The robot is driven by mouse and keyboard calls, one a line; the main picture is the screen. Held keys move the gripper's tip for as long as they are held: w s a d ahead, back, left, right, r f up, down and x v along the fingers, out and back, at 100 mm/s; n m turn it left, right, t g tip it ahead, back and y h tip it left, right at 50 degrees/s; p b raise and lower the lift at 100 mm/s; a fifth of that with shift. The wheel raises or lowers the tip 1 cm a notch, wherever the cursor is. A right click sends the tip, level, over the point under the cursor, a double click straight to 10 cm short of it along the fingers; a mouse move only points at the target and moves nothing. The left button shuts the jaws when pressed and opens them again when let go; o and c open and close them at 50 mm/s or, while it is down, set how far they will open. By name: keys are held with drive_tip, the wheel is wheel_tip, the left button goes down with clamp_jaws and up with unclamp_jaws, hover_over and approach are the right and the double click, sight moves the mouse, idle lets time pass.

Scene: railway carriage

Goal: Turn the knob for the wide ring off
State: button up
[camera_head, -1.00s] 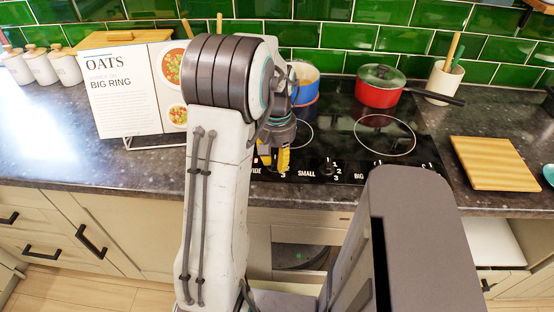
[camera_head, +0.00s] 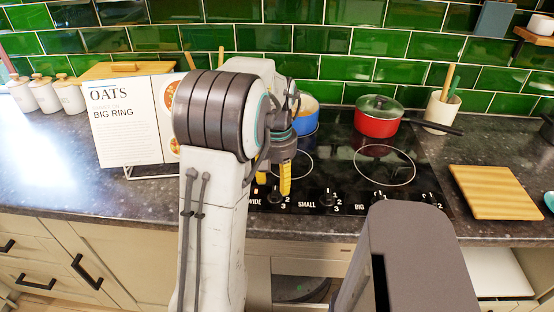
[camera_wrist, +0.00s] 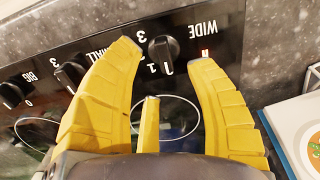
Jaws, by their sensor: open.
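The wide ring's black knob (camera_wrist: 160,48) is on the dark control panel beside the "WIDE" label (camera_wrist: 202,28), upside down in the wrist view. Its white mark points down in the picture, near the "1". A red light (camera_wrist: 205,53) is lit beside it. My gripper (camera_wrist: 166,54) is open, its yellow fingers spread either side of the knob; I cannot tell whether any finger touches it. The third finger (camera_wrist: 150,110) is below the knob in the picture. In the head view my gripper (camera_head: 275,188) hangs over the panel's left end, partly hidden by my arm.
The small ring's knob (camera_wrist: 70,75) and big ring's knob (camera_wrist: 12,95) stand along the same panel. A red pot (camera_head: 377,122) and a blue pot (camera_head: 306,122) are at the hob's back. A recipe stand (camera_head: 128,135) is left; a wooden board (camera_head: 493,190) is right.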

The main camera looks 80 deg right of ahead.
sight(277, 191)
wheel_tip(277, 191, up, 7)
drive_tip(key=shift+r, duration=0.2)
idle(1.0)
